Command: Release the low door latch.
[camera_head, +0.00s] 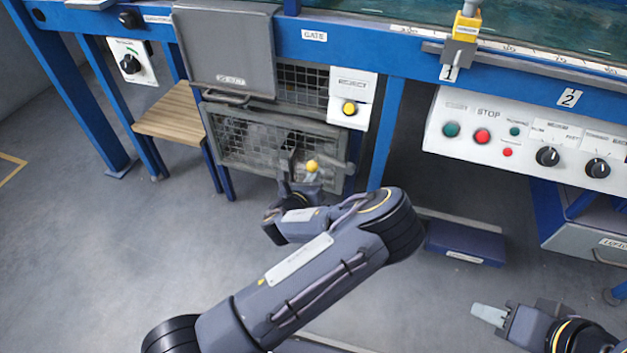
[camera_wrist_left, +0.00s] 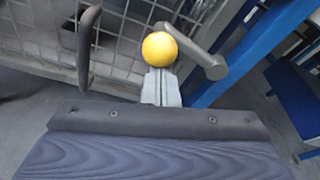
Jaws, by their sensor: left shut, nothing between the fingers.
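The low door is a grey-framed wire-mesh panel (camera_head: 240,140) under the cabinet; its mesh also fills the upper left of the left wrist view (camera_wrist_left: 48,38). A yellow ball knob (camera_head: 312,166) shows at its lower right; it is also in the left wrist view (camera_wrist_left: 159,48), next to a grey lever (camera_wrist_left: 195,53). My right gripper (camera_head: 488,315) is at lower right, away from the door.
A dark bar handle (camera_wrist_left: 87,45) stands left of the knob. A blue frame post (camera_head: 388,130) rises right of the door. A wooden shelf (camera_head: 172,122) is on the left. A control panel (camera_head: 520,145) with buttons is on the right, above a blue box (camera_head: 463,240). The floor at left is clear.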

